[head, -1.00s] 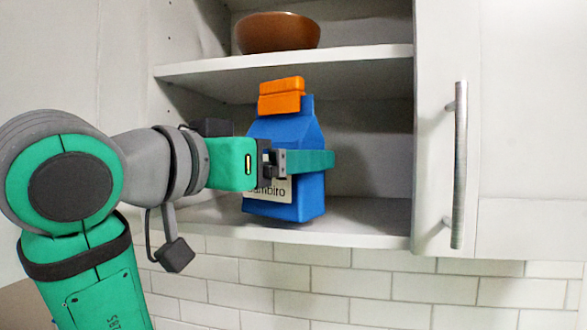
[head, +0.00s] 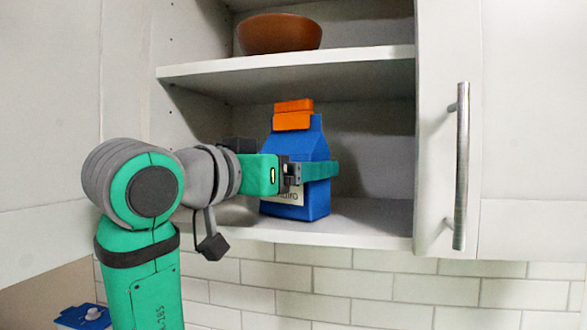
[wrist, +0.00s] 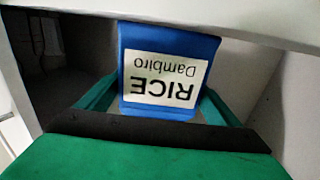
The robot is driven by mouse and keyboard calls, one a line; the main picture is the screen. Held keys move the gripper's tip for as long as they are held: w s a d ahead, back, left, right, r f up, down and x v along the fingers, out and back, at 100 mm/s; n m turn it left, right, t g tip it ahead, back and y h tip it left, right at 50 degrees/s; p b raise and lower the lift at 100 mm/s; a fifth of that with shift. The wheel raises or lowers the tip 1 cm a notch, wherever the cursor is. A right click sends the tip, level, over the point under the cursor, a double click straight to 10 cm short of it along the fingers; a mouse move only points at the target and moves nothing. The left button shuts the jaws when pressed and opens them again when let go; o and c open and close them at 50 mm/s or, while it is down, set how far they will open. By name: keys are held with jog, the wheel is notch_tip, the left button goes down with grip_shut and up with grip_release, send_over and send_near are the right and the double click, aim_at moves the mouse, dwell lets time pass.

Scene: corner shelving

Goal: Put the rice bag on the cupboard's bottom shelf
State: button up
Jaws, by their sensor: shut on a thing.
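The rice bag (head: 308,148) is blue with an orange clip on top and stands upright inside the cupboard, at its bottom shelf (head: 365,222). My gripper (head: 318,171) reaches in from the left and is shut around the bag's middle, one green finger showing across its front. In the wrist view the bag (wrist: 168,45) sits between the two green fingers (wrist: 158,100), its white "RICE Dambiro" label upside down. The bag's base looks at or very near the shelf surface; I cannot tell whether it touches.
A brown bowl (head: 279,33) sits on the shelf above (head: 290,65). A closed white door with a metal handle (head: 461,165) is right of the opening. The bottom shelf is clear to the bag's right. A blue object (head: 82,317) shows at lower left.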

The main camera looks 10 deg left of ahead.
jog(key=shift+s, duration=0.1)
jog(key=o, duration=1.6)
jog(key=shift+f, duration=0.1)
jog(key=shift+o, duration=0.2)
jog(key=shift+s+a, duration=0.1)
jog(key=shift+s, duration=0.05)
jog(key=v, duration=1.1)
jog(key=shift+s, duration=0.3)
jog(key=shift+a, duration=0.1)
